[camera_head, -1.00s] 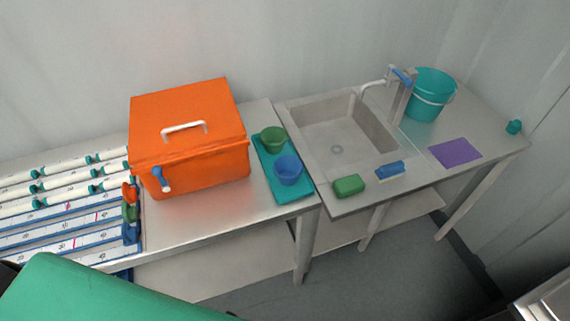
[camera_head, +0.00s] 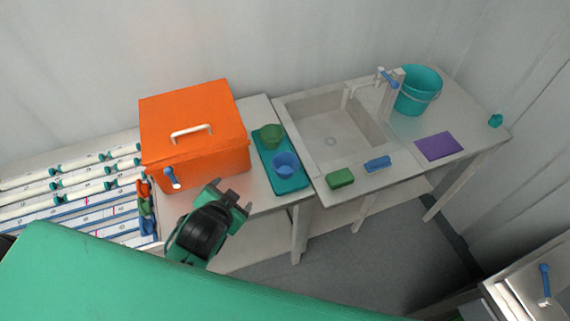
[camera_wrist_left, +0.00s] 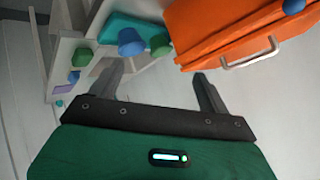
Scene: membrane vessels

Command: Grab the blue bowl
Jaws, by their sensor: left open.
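The blue bowl (camera_head: 285,166) stands on the near part of a teal tray (camera_head: 295,184), in front of a green bowl (camera_head: 272,136). In the left wrist view the blue bowl (camera_wrist_left: 131,42) shows at the upper left, beyond the fingers and apart from them. My left gripper (camera_head: 229,190) is open and empty, left of the tray and in front of the orange box. Its two fingers also show in the left wrist view (camera_wrist_left: 158,82). My right gripper is in neither view.
An orange box (camera_head: 195,130) with a white handle stands left of the tray. A sink (camera_head: 333,140) lies to the right, with a green sponge (camera_head: 340,178) and a blue brush (camera_head: 377,163) at its front edge. A teal bucket (camera_head: 418,92) stands at the back right.

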